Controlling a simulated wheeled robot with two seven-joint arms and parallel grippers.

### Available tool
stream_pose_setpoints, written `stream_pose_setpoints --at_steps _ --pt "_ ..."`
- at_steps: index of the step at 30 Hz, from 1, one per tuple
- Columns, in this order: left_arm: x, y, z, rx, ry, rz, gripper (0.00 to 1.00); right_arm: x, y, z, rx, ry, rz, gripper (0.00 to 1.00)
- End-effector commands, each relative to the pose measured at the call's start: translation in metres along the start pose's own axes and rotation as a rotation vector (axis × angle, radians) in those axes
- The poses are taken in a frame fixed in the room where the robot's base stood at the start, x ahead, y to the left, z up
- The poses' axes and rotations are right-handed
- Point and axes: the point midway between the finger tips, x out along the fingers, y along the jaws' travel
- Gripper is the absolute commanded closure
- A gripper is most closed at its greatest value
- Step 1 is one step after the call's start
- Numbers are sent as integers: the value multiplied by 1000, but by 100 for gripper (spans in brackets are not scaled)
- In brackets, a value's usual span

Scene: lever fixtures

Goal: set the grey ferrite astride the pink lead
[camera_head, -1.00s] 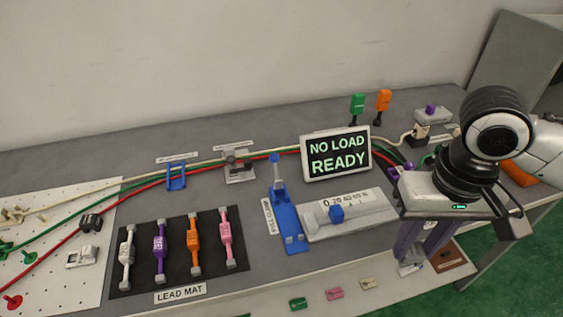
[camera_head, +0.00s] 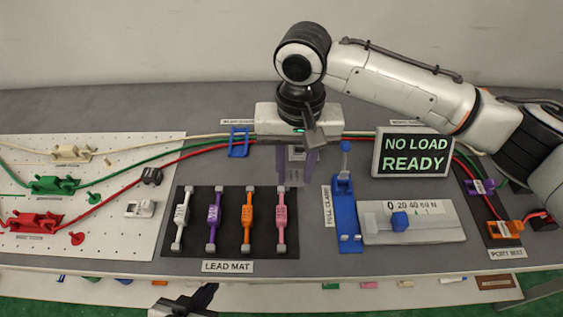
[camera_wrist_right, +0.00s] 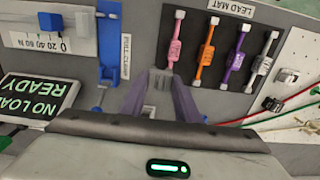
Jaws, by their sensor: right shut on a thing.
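The pink lead (camera_head: 281,220) lies on the dark lead mat (camera_head: 230,250), rightmost of the leads there; it shows in the wrist view too (camera_wrist_right: 174,40). My right gripper (camera_head: 296,172) is above the bench behind the pink lead, fingers pointing down. In the wrist view its purple fingers (camera_wrist_right: 158,100) close on a small light-grey piece, seemingly the grey ferrite, mostly hidden and hard to tell from the grey fixture behind. It is apart from the pink lead. My left gripper (camera_head: 185,300) shows only partly at the bottom edge; its jaws are unclear.
White, purple and orange leads lie left of the pink one. The blue pull clamp (camera_head: 346,215) and force gauge (camera_head: 412,222) stand to the right. A display (camera_head: 413,152) reads NO LOAD READY. Cables run along the back to a pegboard (camera_head: 115,240) at left.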

Motion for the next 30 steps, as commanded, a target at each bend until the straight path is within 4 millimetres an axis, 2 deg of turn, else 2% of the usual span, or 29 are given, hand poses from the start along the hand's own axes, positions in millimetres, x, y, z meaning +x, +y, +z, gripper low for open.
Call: stream_pose_setpoints --at_steps 1,3,6,17,26,30 --pt "-2 0 -2 0 0 0 100 -1 -11 -1 -3 3 4 93" --pt "-2 0 -2 0 0 0 100 1 -20 -2 -3 6 8 93" --pt "-2 0 -2 0 1 0 100 2 -25 -3 -3 10 11 93" --pt "-3 1 -4 0 1 0 100 1 -25 -2 -2 10 11 93" --pt "-16 2 -17 0 2 0 100 -2 -25 -1 -2 7 11 93" --pt "-11 1 -13 0 6 1 100 16 -25 -1 -1 7 12 93"
